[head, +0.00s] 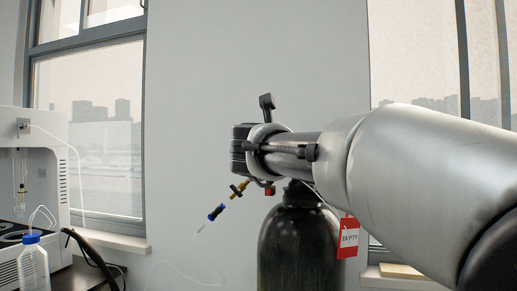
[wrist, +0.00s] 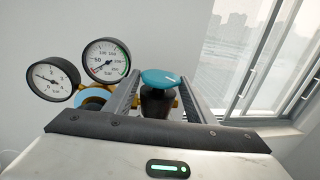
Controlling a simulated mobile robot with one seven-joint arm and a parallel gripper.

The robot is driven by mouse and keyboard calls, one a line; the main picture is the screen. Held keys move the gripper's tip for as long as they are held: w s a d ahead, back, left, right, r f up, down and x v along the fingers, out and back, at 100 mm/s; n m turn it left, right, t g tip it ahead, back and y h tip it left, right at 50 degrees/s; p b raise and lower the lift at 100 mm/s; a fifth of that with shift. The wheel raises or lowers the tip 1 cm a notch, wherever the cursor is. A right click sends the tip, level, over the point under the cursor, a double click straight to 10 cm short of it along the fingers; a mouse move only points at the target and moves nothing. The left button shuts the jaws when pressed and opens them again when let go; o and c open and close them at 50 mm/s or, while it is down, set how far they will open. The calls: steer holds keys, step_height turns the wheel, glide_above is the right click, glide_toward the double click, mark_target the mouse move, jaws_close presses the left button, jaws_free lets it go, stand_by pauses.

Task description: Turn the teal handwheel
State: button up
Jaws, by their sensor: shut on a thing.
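The teal handwheel (wrist: 160,77) shows in the wrist view on top of a black stem with brass fittings at its sides. My gripper (wrist: 159,80) has one finger on each side of the wheel and is shut on it.
A red "EMPTY" tag (head: 348,237) hangs by the cylinder. A white instrument (head: 35,150) and a bottle (head: 33,265) are far left. Windows flank the wall.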

steer(key=shift+w+a+m+g+h, duration=0.15)
steer(key=shift+m+g+h, duration=0.3)
steer(key=shift+h, duration=0.25)
steer(key=o, duration=0.9)
steer(key=shift+c, duration=0.2)
